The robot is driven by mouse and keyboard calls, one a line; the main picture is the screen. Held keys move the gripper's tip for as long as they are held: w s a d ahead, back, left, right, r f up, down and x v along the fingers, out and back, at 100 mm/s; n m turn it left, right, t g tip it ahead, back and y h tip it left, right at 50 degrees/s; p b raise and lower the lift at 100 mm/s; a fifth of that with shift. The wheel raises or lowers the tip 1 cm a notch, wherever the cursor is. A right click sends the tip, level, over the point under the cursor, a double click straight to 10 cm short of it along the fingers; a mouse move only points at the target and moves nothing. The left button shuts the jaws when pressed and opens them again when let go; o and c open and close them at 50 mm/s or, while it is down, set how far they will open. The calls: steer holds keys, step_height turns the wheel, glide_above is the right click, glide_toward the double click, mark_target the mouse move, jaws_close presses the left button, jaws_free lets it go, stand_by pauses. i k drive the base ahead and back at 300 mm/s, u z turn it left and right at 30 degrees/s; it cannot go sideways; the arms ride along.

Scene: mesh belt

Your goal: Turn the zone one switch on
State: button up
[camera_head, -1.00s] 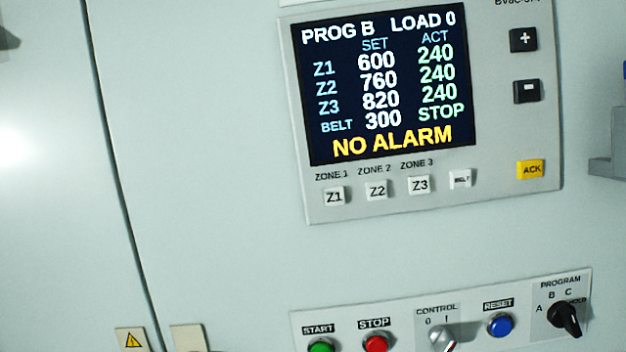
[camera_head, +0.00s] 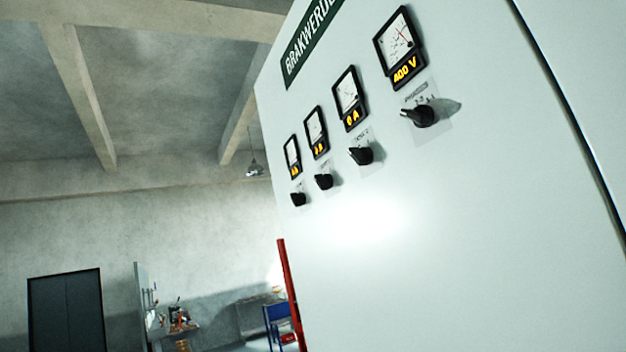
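Several black rotary switches sit in a row on the pale cabinet front (camera_head: 480,230), each below a meter. The nearest switch (camera_head: 420,116) is under the meter reading 400 V (camera_head: 400,42). To its left are a switch (camera_head: 361,155) under the meter reading 0 A (camera_head: 350,98), another switch (camera_head: 324,181) and the farthest switch (camera_head: 298,199). The labels at the switches are too small or blurred to read, so I cannot tell which one is zone one. My gripper is not in view.
A dark green sign (camera_head: 312,40) is at the cabinet's top. A red post (camera_head: 289,290) stands by its left edge. Farther back are a dark double door (camera_head: 66,312), a blue frame (camera_head: 278,325) and a cluttered bench (camera_head: 178,322). The space left of the cabinet looks open.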

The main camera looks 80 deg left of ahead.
mark_target(299, 200)
steer(key=u, duration=2.4)
steer(key=k, duration=1.05)
steer(key=z, duration=0.3)
steer(key=i, duration=1)
steer(key=z, duration=0.1)
